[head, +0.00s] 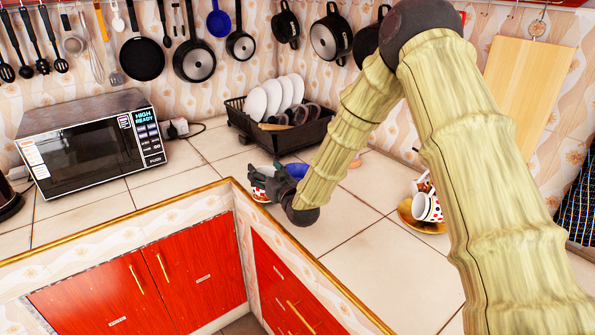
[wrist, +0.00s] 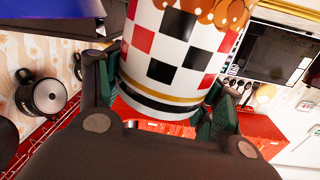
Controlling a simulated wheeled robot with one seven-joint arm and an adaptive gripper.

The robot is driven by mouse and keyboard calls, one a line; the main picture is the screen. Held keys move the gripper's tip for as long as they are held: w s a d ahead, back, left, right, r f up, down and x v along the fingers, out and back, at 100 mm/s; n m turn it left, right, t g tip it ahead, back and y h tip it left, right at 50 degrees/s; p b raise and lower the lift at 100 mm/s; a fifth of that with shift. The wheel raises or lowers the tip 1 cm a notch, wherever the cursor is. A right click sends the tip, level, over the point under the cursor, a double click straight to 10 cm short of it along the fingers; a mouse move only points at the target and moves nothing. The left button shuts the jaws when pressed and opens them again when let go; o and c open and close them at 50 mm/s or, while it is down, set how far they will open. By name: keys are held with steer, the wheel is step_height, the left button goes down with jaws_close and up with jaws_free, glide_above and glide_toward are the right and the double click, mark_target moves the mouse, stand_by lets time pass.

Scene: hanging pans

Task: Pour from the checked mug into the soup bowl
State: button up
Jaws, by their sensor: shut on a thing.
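The checked mug (wrist: 172,52), with red, black and white squares and a gold band, fills the middle of the wrist view. My gripper (wrist: 160,88) is shut on its sides. Glossy orange-brown rounded shapes (wrist: 222,12) show at the mug's upper end; I cannot tell whether they are contents or decoration. In the head view my gripper (head: 264,183) is over the counter near its front edge and hides most of the mug. A blue object (head: 296,170) shows just behind it, partly hidden; I cannot tell whether it is the soup bowl.
A black dish rack (head: 268,137) with white plates stands behind my gripper. A microwave (head: 90,143) is at the left. A polka-dot mug (head: 428,207) and a yellow saucer (head: 415,222) are at the right. Pans (head: 194,61) hang on the wall. Tiles between are mostly clear.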

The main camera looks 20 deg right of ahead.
steer(key=d+r+m+p, duration=0.1)
steer(key=w+d+r+m+p, duration=0.1)
steer(key=d+r+m+p, duration=0.1)
steer(key=shift+w, duration=0.1)
steer(key=d+m+p, duration=0.1)
steer(key=w+d+r+m+p, duration=0.1)
steer(key=m+p, duration=0.1)
steer(key=shift+d+r+g, duration=0.2)
steer(key=shift+d+g, duration=0.15)
steer(key=shift+g, duration=0.05)
steer(key=shift+w+d+f+m+y, duration=0.1)
steer(key=shift+d+f+m+y, duration=0.1)
steer(key=shift+f+m, duration=0.3)
steer(key=shift+w+d+f+m+y, duration=0.1)
steer(key=shift+d+f+m, duration=0.15)
steer(key=shift+m, duration=0.35)
steer(key=shift+w+d+m+g+p, duration=0.1)
steer(key=shift+d+m+g+p, duration=0.05)
steer(key=shift+m+p, duration=0.35)
steer(key=shift+d+m+g+p, duration=0.15)
steer(key=shift+m+p, duration=0.2)
steer(key=shift+m, duration=0.25)
steer(key=shift+d+r+m+p, duration=0.15)
steer(key=shift+m+p, duration=0.15)
steer(key=shift+m, duration=0.3)
